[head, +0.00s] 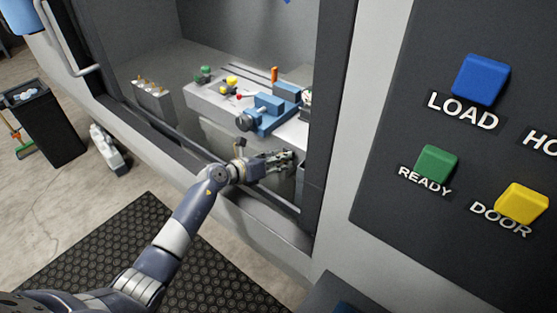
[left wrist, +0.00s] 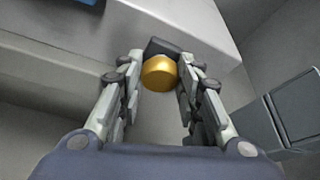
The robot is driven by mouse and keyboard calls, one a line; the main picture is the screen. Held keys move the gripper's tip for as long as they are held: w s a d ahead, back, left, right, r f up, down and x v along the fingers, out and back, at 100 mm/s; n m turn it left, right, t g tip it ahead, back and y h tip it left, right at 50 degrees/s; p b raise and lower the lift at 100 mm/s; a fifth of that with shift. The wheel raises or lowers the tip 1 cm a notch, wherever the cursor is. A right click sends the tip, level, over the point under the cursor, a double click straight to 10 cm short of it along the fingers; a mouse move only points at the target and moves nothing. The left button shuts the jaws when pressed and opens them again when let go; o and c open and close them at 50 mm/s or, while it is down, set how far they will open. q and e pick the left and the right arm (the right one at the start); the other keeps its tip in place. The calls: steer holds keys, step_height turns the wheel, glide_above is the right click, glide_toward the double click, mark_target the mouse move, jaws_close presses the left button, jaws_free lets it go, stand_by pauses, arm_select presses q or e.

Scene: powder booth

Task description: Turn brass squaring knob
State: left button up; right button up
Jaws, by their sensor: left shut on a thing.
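The brass squaring knob (left wrist: 159,72) is a round golden knob between the fingertips of my left gripper (left wrist: 160,85) in the left wrist view. A dark mount sits right behind it, on the front face of the pale table. The fingers are shut on the knob, one on each side. In the head view my left gripper (head: 285,160) reaches through the booth opening to the front of the table, and the knob is hidden there by the fingers. My right gripper is not in view.
A blue vise (head: 268,112) stands on the pale table (head: 205,97), with green, yellow, red and orange items around it. The booth's right frame post (head: 328,120) stands close to my gripper. A panel with LOAD (head: 480,80), READY and DOOR buttons is at right.

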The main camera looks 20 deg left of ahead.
arm_select(q)
steer(key=o, duration=1.1)
steer(key=shift+f, duration=0.1)
steer(key=shift+c, duration=0.2)
steer(key=v, duration=1.2)
